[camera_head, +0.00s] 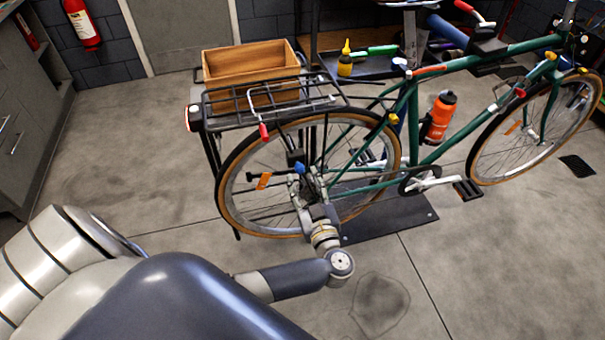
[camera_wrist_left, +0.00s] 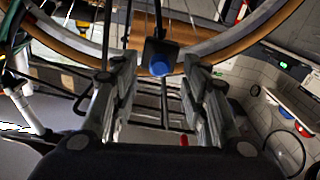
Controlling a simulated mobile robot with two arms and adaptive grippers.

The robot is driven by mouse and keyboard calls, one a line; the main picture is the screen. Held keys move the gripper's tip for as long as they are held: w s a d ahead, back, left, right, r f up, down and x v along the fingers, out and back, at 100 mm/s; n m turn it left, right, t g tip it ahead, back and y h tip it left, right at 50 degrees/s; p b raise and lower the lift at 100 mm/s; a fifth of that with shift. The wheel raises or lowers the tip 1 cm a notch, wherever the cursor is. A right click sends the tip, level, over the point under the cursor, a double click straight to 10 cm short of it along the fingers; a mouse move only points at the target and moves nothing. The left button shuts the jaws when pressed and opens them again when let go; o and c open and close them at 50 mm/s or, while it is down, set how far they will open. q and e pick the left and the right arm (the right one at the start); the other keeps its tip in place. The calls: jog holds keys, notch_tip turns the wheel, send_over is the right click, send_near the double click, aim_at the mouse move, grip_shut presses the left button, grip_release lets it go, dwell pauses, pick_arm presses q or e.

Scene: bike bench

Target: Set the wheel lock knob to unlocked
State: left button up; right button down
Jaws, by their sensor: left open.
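The wheel lock knob (camera_head: 298,167) is a small blue knob on a dark housing by the rear wheel (camera_head: 234,205) of the green bike. In the left wrist view the blue knob (camera_wrist_left: 160,66) shows against the rim, near the far ends of the fingers. My left gripper (camera_head: 302,187) is at the rear wheel, just below the knob in the head view. In the wrist view its two fingers (camera_wrist_left: 157,82) are open, one on each side of the knob, with gaps visible. I cannot tell which way the knob is set. My right gripper is not in view.
Wheel spokes are close around my gripper. An orange bottle (camera_head: 440,115) sits on the frame. Free concrete floor (camera_head: 150,150) lies left of the bike.

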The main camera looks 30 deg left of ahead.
pick_arm(q)
jog(key=shift+x, duration=1.4)
grip_shut()
jog(key=shift+s+d+r+p, duration=0.15)
jog(key=shift+d+p, duration=0.1)
jog(key=shift+p, duration=0.3)
jog(key=p+v, duration=0.2)
jog(key=v, duration=0.1)
jog(key=p+v, duration=0.1)
jog(key=v, duration=0.1)
jog(key=shift+s+f, duration=0.1)
jog(key=shift+f, duration=0.2)
grip_release()
jog(key=shift+d, duration=0.1)
jog(key=shift+r, duration=0.1)
